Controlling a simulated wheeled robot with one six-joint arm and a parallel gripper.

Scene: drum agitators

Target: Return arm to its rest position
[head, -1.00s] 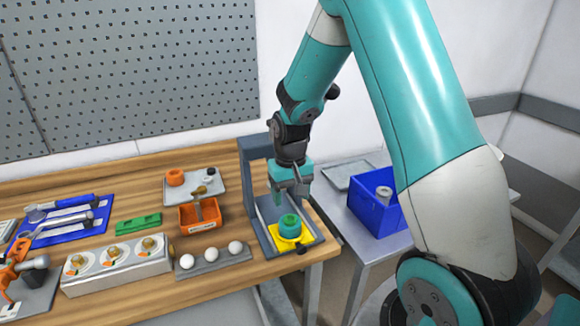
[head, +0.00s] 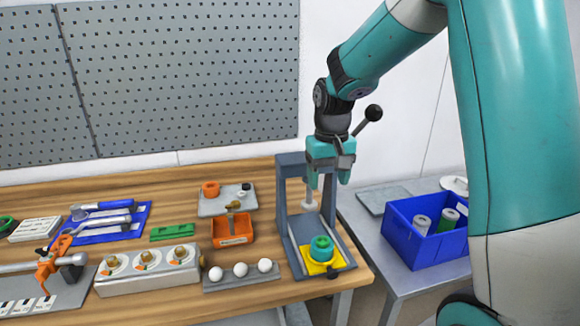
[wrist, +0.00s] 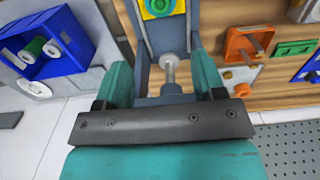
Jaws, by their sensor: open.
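My gripper (head: 329,180) is above the grey press-like stand at the right end of the wooden bench in the head view. Its jaws are apart with nothing held between them; in the wrist view the two teal fingers (wrist: 163,80) show with a gap. The grey stand (head: 286,200) has an upright frame. A pale plunger (head: 310,200) shows below the gripper in it. A green ring-shaped part (head: 321,247) sits on a yellow plate (head: 320,266) at the stand's base.
A blue crate (head: 410,245) with cylinders stands on the grey side table (head: 375,245) at right. An orange bin (head: 232,241), a dial box (head: 148,285), white balls (head: 240,269) and a blue tool mat (head: 105,236) lie on the bench (head: 160,190). A pegboard (head: 180,80) is behind.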

